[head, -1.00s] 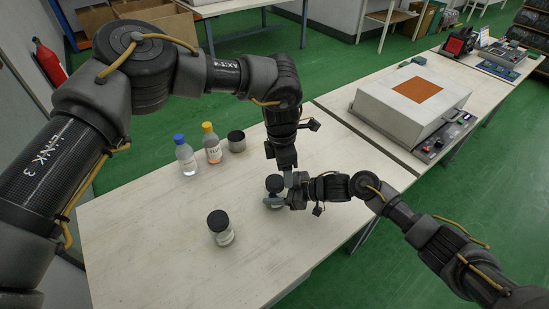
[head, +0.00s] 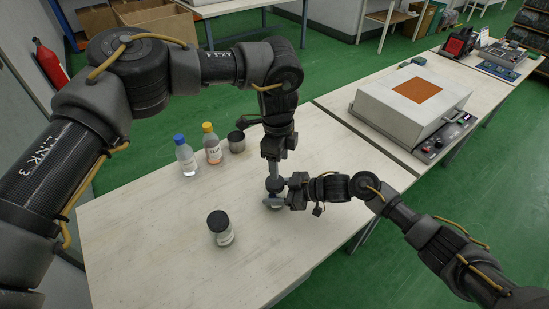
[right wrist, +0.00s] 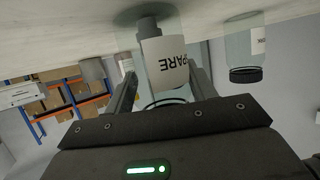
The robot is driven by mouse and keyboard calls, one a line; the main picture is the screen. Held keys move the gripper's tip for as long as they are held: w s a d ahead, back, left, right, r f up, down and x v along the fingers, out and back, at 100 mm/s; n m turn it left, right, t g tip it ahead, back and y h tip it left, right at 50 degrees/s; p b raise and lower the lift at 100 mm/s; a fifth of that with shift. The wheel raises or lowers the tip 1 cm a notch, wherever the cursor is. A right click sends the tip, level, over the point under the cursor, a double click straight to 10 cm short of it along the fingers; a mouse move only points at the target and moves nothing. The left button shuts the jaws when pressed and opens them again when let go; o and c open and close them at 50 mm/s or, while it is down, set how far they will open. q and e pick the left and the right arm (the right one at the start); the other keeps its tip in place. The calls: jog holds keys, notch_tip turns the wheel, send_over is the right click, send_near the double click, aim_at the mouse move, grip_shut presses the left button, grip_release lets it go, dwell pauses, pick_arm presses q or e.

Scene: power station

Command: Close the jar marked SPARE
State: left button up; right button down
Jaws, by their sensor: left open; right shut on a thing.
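The jar marked SPARE (right wrist: 172,65) is clear glass with a white label, upside down in the right wrist view; a dark thing shows near its base. In the head view the jar (head: 273,206) stands on the table, mostly hidden by my grippers. A black round lid (head: 274,185) shows at its top; I cannot tell how tightly it sits. My right gripper (head: 281,200) is shut on the jar's body from the right, its fingers on both sides in the right wrist view (right wrist: 160,82). My left gripper (head: 273,177) points down at the lid, open.
Another black-lidded jar (head: 220,229) stands to the left and nearer. A blue-capped bottle (head: 186,157), a yellow-capped bottle (head: 212,147) and a grey metal cup (head: 236,143) stand behind. The table's (head: 150,235) left front is clear. A white box device (head: 411,102) stands far right.

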aim_at(275, 181)
pick_arm(q)
jog(key=n, duration=0.4)
jog(key=a+n, duration=0.1)
jog(key=n, duration=0.2)
jog(key=shift+w, duration=0.15)
jog(key=n, duration=0.4)
jog(key=shift+y, duration=0.3)
jog(key=shift+f, duration=3.95)
jog(key=shift+c, duration=0.5)
